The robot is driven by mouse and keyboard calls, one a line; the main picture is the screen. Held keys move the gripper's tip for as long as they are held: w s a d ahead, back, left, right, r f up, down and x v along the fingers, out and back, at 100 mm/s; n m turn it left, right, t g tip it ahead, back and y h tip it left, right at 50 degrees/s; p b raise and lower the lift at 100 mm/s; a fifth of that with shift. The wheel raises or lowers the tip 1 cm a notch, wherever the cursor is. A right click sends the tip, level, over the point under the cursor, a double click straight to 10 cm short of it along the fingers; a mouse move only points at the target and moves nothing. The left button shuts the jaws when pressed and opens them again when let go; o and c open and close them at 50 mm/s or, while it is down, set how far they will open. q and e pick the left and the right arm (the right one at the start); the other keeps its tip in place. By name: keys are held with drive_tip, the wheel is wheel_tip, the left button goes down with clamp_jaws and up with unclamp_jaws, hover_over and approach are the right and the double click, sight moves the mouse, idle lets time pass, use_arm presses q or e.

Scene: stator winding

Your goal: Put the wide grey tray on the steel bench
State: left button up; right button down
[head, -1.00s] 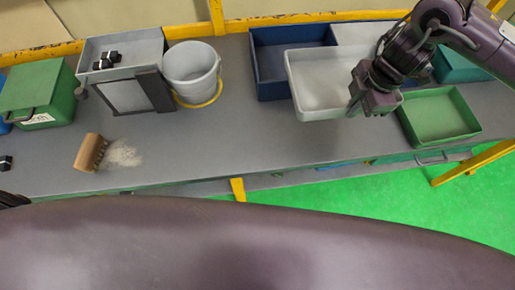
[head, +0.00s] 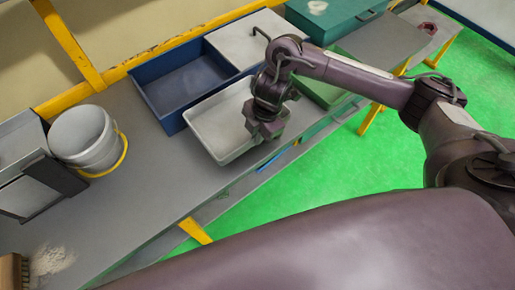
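The wide grey tray (head: 212,122) is a shallow, empty light-grey tray in the middle of the head view, in front of the blue tray. It lies over the steel bench (head: 150,200), with its near corner close to the bench's front edge. I cannot tell whether its underside touches the bench. My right gripper (head: 265,131) is at the tray's right-hand near wall and looks shut on it; the fingertips are partly hidden. My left gripper is not in view.
A blue tray (head: 165,108) and a pale grey lid or box (head: 245,38) stand behind. A green tray (head: 320,92) is partly behind my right arm. A white bucket (head: 85,138) stands left, a wooden brush (head: 12,272) lies lower left. Bare bench lies between bucket and tray.

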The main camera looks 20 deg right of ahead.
wheel_tip(320, 180, down, 6)
drive_tip(key=shift+p, duration=0.3)
drive_tip(key=shift+f, duration=0.15)
drive_tip(key=shift+f, duration=0.15)
drive_tip(key=c, duration=1.6)
unclamp_jaws()
drive_tip(key=r, duration=0.4)
drive_tip(key=d+r+p, duration=0.1)
drive_tip(key=r, duration=0.3)
drive_tip(key=d+r, duration=0.1)
drive_tip(key=r, duration=0.3)
drive_tip(key=shift+s+r, duration=0.1)
drive_tip(key=shift+s, duration=0.2)
